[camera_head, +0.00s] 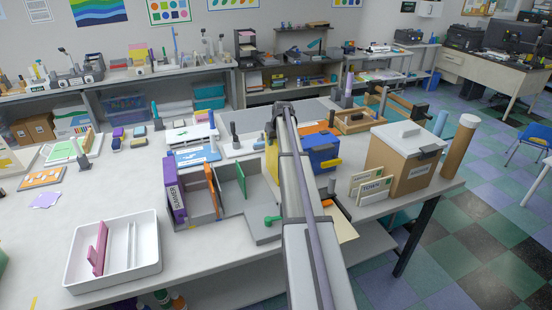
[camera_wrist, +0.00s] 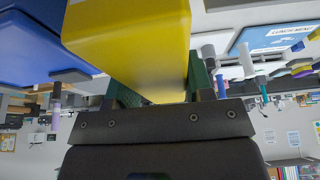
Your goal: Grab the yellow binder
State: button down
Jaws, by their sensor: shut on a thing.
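In the wrist view a yellow block with rounded edges, the yellow binder (camera_wrist: 135,32), fills the top centre. My gripper (camera_wrist: 160,90) is shut on it, with a dark green finger at each side. Its far end is out of frame.
A grey sorter (camera_head: 262,196) holds a purple binder (camera_head: 175,200), an orange binder (camera_head: 211,187) and a green binder (camera_head: 241,178). The blue box (camera_head: 321,145) stands close right of my arm. A white tray (camera_head: 115,277) is front left. A brown box (camera_head: 402,163) is at right.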

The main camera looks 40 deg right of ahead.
dwell(0.3)
notch_tip(320, 180, up, 11)
jog(key=p, duration=1)
jog(key=shift+f+p, duration=0.1)
jog(key=shift+p, duration=0.3)
jog(key=shift+f, duration=0.15)
